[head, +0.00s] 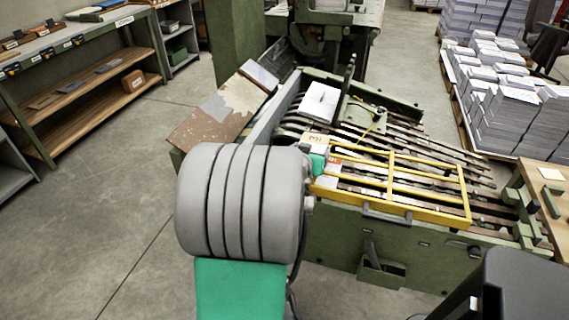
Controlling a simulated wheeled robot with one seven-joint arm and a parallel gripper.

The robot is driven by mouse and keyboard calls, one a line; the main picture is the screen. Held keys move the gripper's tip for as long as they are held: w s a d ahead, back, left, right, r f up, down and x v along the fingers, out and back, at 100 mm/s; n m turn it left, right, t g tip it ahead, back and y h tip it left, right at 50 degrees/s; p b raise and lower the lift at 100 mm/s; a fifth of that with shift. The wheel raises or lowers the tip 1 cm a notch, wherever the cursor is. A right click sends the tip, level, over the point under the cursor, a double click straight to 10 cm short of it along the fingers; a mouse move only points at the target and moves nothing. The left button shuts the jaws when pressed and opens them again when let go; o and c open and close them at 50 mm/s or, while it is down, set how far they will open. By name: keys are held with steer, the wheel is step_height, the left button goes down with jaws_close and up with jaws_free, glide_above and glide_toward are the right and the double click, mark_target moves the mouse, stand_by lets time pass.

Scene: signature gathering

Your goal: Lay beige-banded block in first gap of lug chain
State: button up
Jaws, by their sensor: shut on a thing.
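The lug chain (440,167) runs as dark slatted rails along the top of the green machine, in the middle and right of the head view. A white block (319,103) lies at its far left end. A small beige piece with an orange mark (315,141) shows just past my arm; I cannot tell if it is the beige-banded block. Pale pieces with a reddish edge (327,182) show under the left end of the yellow frame. My grey and teal arm reaches over the near left end of the machine. My gripper is hidden behind it, and so is anything it holds.
A yellow guard frame (391,172) lies over the near part of the chain. A brown sloped board (215,113) is at the machine's left end. Paper stacks (490,100) stand at right, a shelf bench (90,90) at left. The floor at left is clear.

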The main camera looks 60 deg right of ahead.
steer(key=w+d+f+b, duration=0.1)
steer(key=w+d+f, duration=0.3)
steer(key=w+f, duration=0.4)
steer(key=shift+w+f, duration=0.35)
steer(key=shift+f, duration=1.3)
steer(key=o, duration=1.7)
steer(key=shift+b, duration=0.3)
steer(key=shift+c, duration=0.2)
